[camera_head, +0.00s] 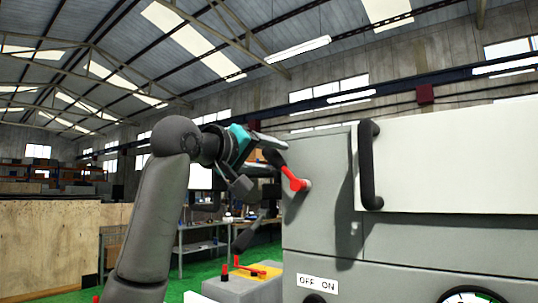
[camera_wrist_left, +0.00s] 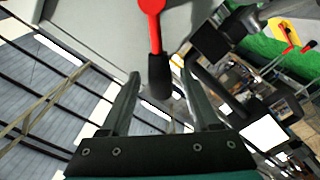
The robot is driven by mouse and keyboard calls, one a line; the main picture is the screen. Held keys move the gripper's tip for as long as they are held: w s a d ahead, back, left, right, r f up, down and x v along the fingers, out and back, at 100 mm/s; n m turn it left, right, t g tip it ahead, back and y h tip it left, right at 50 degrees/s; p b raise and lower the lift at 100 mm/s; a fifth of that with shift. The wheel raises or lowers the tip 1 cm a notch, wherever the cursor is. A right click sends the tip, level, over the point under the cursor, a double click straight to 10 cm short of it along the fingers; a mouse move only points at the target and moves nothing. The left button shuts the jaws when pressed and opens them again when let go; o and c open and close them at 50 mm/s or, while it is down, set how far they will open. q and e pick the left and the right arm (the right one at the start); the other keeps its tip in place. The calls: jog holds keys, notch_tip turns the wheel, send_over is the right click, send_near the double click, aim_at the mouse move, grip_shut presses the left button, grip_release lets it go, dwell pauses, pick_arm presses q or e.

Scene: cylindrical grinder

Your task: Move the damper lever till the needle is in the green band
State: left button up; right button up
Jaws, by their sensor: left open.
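The damper lever (camera_head: 294,181) is red and pivots on the left part of the grey machine. In the left wrist view its red arm (camera_wrist_left: 152,15) ends in a black grip (camera_wrist_left: 158,76). My left gripper (camera_head: 272,150) is at the lever's upper end in the head view. In the wrist view the open left gripper (camera_wrist_left: 160,76) has one finger on each side of the black grip, with gaps visible. A white dial (camera_head: 468,297) is cut off by the bottom edge, so its needle and green band cannot be read. My right gripper is not in view.
The grey machine (camera_head: 318,222) fills the right side, with a black vertical handle (camera_head: 370,165) on its pale door. An OFF ON label (camera_head: 317,283) is below. Shelves stand behind.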

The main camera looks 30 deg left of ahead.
pick_arm(q)
jog(key=shift+c, duration=0.4)
grip_shut()
dwell(1.0)
